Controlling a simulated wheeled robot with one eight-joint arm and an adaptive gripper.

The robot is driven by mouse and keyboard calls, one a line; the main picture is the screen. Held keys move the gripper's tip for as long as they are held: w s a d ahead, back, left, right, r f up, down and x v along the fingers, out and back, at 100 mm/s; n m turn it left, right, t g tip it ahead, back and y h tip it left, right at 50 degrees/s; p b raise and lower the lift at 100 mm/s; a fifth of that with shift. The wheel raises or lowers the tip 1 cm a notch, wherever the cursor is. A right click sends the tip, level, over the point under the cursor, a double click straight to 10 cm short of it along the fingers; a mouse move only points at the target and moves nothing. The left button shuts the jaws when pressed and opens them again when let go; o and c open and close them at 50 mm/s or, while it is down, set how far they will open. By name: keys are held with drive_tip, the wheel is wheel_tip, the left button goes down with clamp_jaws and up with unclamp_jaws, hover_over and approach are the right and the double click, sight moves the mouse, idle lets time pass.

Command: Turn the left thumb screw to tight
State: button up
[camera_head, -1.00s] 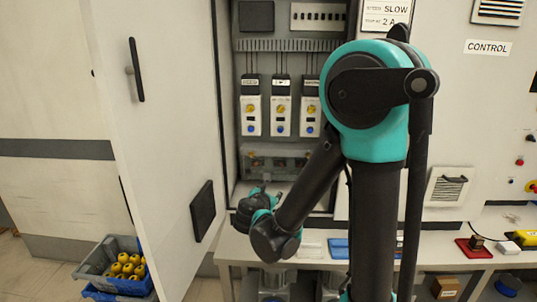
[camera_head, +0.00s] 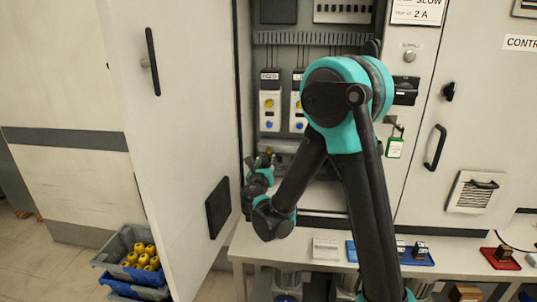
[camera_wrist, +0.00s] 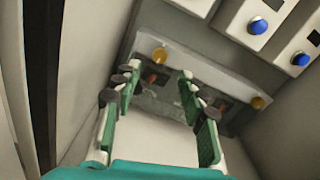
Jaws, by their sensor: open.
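In the wrist view, a clear-covered terminal strip (camera_wrist: 175,104) lies at the bottom of the cabinet, with a yellow thumb screw (camera_wrist: 160,54) on the left and another yellow thumb screw (camera_wrist: 258,102) on the right. My gripper (camera_wrist: 160,82) is open and empty, its green fingers spread in front of the strip. The left screw shows beyond the gap between the fingers, with no contact visible. In the head view, my gripper (camera_head: 262,160) is at the cabinet's lower left, and my arm covers part of the strip.
The cabinet door (camera_head: 170,120) stands open close to the left of my gripper. White modules with blue buttons (camera_head: 270,108) hang above the strip. A bench (camera_head: 330,262) with a blue tray (camera_head: 405,256) runs below. A crate of yellow parts (camera_head: 122,250) is on the floor left.

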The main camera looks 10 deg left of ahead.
sight(269, 151)
drive_tip(key=w, duration=0.7)
drive_tip(key=shift+w+d, duration=0.15)
drive_tip(key=shift+w, duration=0.2)
clamp_jaws()
